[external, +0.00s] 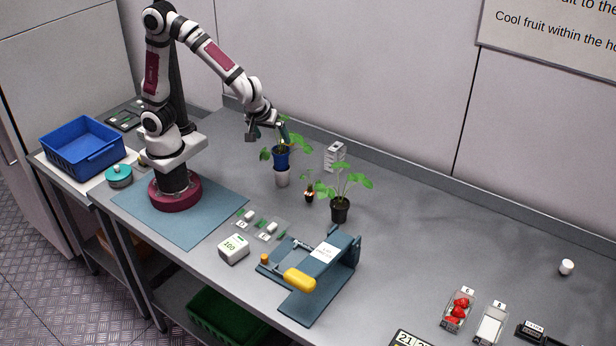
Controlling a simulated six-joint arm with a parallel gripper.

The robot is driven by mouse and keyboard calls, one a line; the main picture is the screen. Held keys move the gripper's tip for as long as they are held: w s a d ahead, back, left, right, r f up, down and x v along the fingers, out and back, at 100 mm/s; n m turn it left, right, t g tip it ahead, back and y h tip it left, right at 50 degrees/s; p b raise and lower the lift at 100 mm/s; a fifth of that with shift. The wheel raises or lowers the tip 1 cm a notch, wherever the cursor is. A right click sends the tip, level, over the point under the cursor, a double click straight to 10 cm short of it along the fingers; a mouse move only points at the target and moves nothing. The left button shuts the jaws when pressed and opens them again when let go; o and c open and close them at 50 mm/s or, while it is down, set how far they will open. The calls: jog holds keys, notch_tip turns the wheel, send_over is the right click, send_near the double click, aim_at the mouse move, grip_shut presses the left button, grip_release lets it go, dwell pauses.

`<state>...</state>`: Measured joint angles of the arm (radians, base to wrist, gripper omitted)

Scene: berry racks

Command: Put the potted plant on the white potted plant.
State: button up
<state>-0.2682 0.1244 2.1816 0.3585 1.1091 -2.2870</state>
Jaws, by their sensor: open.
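The leaves partly overlap the fingers, so I cannot tell whether the fingers touch the plant. Another leafy plant in a black pot (340,211) stands on the bench to the right.
A small plant with red fruit (309,193) stands between the pots. A white rack-like block (334,155) is behind. A blue-grey press with a yellow handle (300,280) and a white scale-like box (234,250) are in front.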

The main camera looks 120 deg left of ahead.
jog(key=s+d+r+m+h, duration=0.1)
jog(key=s+d+m, duration=0.5)
jog(key=m, duration=0.7)
jog(key=s+d+r+m+t+h, duration=0.1)
jog(key=s+d+m+h, duration=0.2)
jog(key=s+d+m, duration=0.3)
jog(key=d+m, duration=0.3)
jog(key=m, duration=0.4)
jog(key=shift+s+r+m, duration=0.25)
jog(key=shift+s+m, duration=0.05)
jog(key=shift+s, duration=0.05)
